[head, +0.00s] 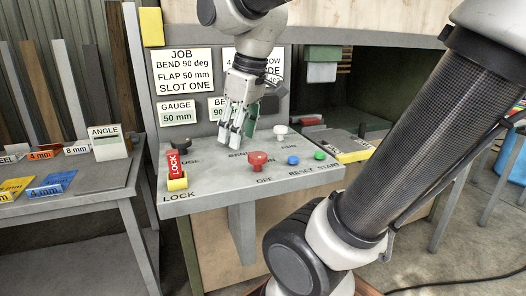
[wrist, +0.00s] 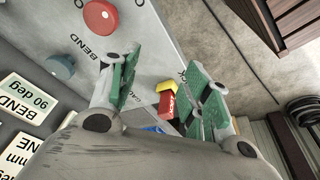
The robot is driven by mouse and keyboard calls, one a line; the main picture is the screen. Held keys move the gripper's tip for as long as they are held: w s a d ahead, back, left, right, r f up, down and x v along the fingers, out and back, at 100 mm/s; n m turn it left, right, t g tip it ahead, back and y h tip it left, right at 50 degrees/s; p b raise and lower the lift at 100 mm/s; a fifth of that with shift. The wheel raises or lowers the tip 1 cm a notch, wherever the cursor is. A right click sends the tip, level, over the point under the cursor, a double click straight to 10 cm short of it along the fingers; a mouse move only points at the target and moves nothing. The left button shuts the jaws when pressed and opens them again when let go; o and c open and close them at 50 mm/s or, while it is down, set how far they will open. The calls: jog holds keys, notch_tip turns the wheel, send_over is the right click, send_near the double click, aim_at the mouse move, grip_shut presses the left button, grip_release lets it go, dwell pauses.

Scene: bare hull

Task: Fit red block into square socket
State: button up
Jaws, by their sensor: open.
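In the wrist view the red block (wrist: 168,103) and yellow piece (wrist: 165,86) appear between the fingers, farther off. My gripper (head: 237,135) is open and empty above the panel's back middle, to the right of the block. Its green-padded fingers (wrist: 162,88) are spread apart.
A red mushroom knob (head: 258,160), a blue button (head: 293,160) and a green button (head: 319,155) stand on the panel. A dark knob (head: 180,143) stands behind the red block. A side table (head: 80,205) at left carries labelled blocks.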

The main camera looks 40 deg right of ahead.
jog(key=s+d+f+m+t, duration=0.1)
jog(key=s+d+f+m, duration=0.2)
jog(key=s+f+m, duration=0.1)
jog(key=shift+s+d+f+m+h, duration=0.25)
jog(key=shift+s+m, duration=0.25)
jog(key=shift+s, duration=0.65)
jog(key=shift+c, duration=0.5)
